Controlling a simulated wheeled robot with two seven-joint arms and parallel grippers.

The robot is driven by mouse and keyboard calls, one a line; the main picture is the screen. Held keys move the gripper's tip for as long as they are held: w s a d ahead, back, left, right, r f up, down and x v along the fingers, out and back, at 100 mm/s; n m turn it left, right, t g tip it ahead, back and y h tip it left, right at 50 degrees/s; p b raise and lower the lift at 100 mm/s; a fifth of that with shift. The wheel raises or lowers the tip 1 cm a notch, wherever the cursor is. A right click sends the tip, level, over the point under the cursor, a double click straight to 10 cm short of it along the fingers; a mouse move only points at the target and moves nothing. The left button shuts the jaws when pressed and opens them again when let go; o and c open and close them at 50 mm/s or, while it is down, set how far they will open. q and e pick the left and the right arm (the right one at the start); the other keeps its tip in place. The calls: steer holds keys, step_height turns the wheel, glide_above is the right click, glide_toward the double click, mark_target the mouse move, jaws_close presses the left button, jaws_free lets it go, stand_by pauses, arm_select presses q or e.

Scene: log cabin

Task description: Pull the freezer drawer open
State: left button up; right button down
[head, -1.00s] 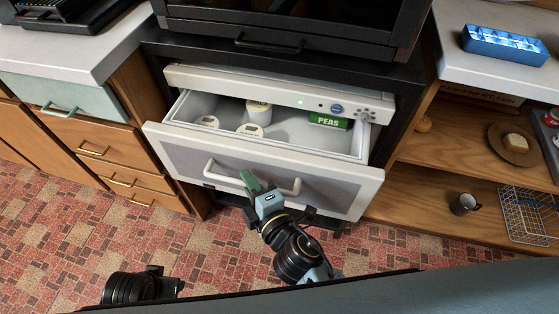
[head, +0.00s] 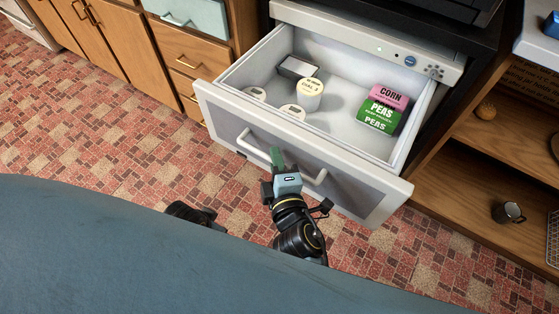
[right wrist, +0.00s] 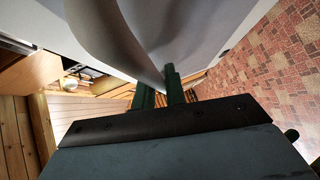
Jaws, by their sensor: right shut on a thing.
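The freezer drawer (head: 330,175) is pulled well out of its white freezer housing (head: 385,45) in the head view. It has a grey front panel and a white bar handle (head: 250,150). My right gripper (head: 278,160) is at the middle of the handle and shut on it, hiding part of the bar. In the right wrist view its green fingers (right wrist: 158,90) close against a pale curved surface. Inside the drawer are round white tubs (head: 309,94), a pink corn box (head: 388,97) and green peas boxes (head: 380,115). My left gripper is not clearly visible in the head view.
Wooden cabinets with brass handles (head: 185,62) stand to the left. An open wooden shelf with a dark mug (head: 508,213) is to the right. The tiled floor (head: 120,130) in front of the drawer is clear.

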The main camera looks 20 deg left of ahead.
stand_by(0.3)
steer(key=c, duration=1.5)
jaws_free()
arm_select(q)
steer(key=shift+w, duration=0.1)
arm_select(e)
steer(key=shift+o, duration=0.2)
arm_select(q)
steer(key=shift+r, duration=0.1)
arm_select(e)
steer(key=shift+s+d, duration=0.1)
steer(key=shift+s, duration=0.05)
